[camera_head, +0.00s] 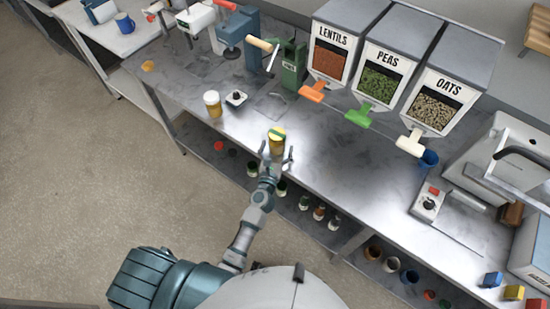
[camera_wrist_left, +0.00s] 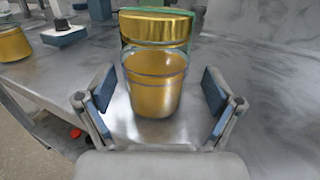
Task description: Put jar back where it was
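A glass jar with gold-yellow contents and a gold lid with a green edge (camera_head: 277,142) stands upright near the front edge of the steel counter. It also shows large in the left wrist view (camera_wrist_left: 155,85). My left gripper (camera_head: 277,158) is open in front of this jar. In the wrist view its two blue-padded fingers (camera_wrist_left: 158,92) stand to either side of the jar's lower body, with gaps on both sides and nothing gripped. A second jar with a white lid (camera_head: 212,105) stands further left on the counter. My right gripper is not in view.
A small scale-like device (camera_head: 236,98) stands beside the second jar. Dispensers for lentils (camera_head: 331,62), peas (camera_head: 380,86) and oats (camera_head: 434,108) line the back, their spouts over the counter. A lower shelf holds several small jars.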

